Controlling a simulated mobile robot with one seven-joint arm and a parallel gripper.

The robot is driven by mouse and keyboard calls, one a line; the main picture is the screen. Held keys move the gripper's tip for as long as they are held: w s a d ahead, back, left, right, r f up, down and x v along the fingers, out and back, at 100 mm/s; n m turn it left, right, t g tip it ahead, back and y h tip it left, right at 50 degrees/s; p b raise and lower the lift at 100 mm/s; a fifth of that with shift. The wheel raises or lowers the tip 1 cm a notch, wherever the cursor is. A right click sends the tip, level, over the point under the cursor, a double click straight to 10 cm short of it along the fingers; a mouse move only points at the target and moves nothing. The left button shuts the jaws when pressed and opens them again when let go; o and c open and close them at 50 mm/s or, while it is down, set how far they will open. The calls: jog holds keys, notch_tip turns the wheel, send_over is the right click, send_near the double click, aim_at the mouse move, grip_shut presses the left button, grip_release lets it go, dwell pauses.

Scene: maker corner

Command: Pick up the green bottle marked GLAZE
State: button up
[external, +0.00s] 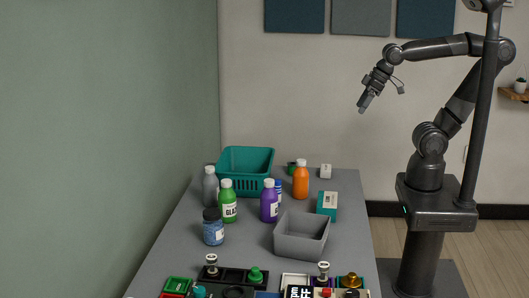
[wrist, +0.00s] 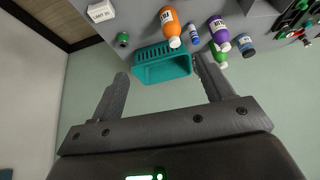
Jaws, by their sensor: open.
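The green bottle (external: 228,207) has a white cap and a white label with lettering that looks like GLAZE. It stands upright on the left half of the grey table, in front of the teal basket. In the wrist view the green bottle (wrist: 217,55) is partly hidden behind the purple bottle and close to the right finger in the picture. My gripper (external: 364,105) is open and empty, high above and to the right of the table, far from the bottle. In the wrist view my gripper (wrist: 165,82) shows its fingers wide apart.
A purple bottle (external: 269,203) stands right of the green one, a grey bottle (external: 210,186) behind left, a blue jar (external: 213,228) in front. A teal basket (external: 246,165), an orange bottle (external: 300,182) and a grey bin (external: 301,238) are nearby. Switch panels line the front.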

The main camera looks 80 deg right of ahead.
jog(key=w+a+m, duration=0.1)
jog(key=w+a, duration=0.1)
jog(key=w, duration=0.9)
jog(key=m+h, duration=0.1)
send_near(224, 189)
jog(key=s+d+f, duration=0.1)
jog(key=d, duration=0.1)
jog(key=shift+t, duration=0.4)
jog(key=x, duration=0.4)
jog(key=shift+w+a+f, duration=0.1)
jog(key=shift+w+f, duration=0.1)
jog(key=shift+f, duration=0.1)
jog(key=shift+w+x, duration=0.2)
jog(key=shift+x, duration=2.75)
jog(key=shift+r, duration=0.15)
